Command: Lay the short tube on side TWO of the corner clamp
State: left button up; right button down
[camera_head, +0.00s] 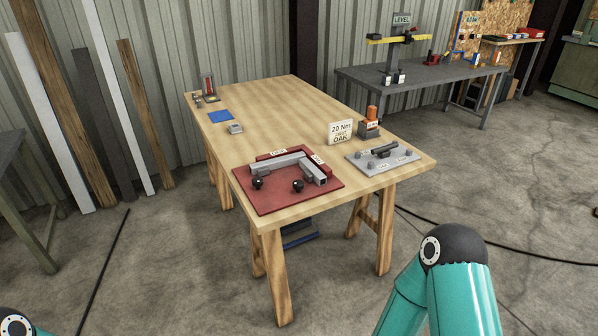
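The corner clamp (300,165) is a grey L-shaped piece on a dark red board (262,203) at the near end of the wooden table. It has two black knobs in front and small white labels on its sides, too small to read surely. A grey plate (398,161) to its right holds a dark, short bar-like piece (385,147), which may be the short tube, with several small round parts. Neither gripper is in view. Only a teal link of my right arm shows at the bottom right, and a bit of my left arm at the bottom left corner.
The wooden table (270,107) also bears a "20 Nm OAK" sign (340,132), an orange-topped item (371,124), a small grey box (235,128), a blue mat (221,116) and a red-and-black item (208,87). A grey bench (420,78) stands behind. The floor in front is clear.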

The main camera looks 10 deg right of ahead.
aim_at(319, 177)
jog(key=u, duration=0.2)
jog(key=i, duration=1.4)
jog(key=z, duration=0.5)
